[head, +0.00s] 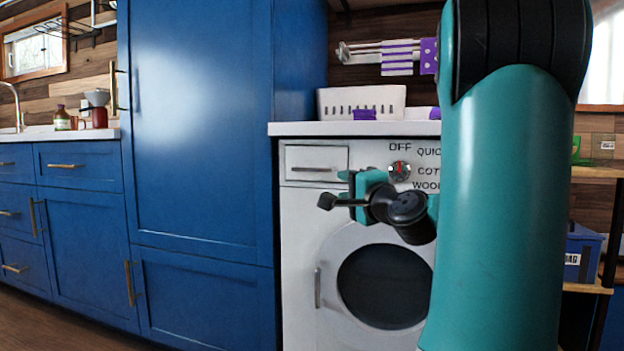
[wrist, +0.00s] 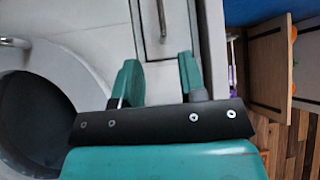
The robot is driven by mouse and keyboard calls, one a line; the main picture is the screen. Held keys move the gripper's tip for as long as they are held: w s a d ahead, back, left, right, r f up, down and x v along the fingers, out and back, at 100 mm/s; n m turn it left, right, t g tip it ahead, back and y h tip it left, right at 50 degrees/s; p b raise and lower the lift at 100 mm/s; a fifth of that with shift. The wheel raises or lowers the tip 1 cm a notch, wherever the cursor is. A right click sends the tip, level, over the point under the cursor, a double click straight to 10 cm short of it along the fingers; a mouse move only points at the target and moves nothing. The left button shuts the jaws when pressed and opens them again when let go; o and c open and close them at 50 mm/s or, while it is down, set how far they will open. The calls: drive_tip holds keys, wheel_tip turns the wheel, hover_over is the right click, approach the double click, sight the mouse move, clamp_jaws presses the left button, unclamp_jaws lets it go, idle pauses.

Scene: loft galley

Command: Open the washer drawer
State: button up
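The washer (head: 304,230) is white with a round dark door. Its drawer (head: 316,156) is a framed rectangular front at the washer's top left and looks closed. The drawer's thin metal handle (head: 315,169) runs level along its lower part. In the wrist view the drawer (wrist: 176,40) and its handle (wrist: 162,18) appear turned, at the top middle. My gripper (wrist: 160,76) is open, with a gap between its two teal fingers. The handle lies beyond the fingertips, apart from them. In the head view my gripper (head: 350,188) is just right of and below the drawer.
A tall blue cabinet (head: 195,130) stands left of the washer. A white counter (head: 295,129) with a white basket (head: 350,100) is above it. The control dial (head: 399,170) is right of the drawer; the washer door handle (head: 317,288) is below.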

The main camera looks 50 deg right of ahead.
sight(314, 171)
drive_tip(key=x, duration=1.5)
drive_tip(key=shift+w+d+r, duration=0.1)
drive_tip(key=shift+w+d, duration=0.05)
drive_tip(key=shift+w, duration=0.25)
clamp_jaws()
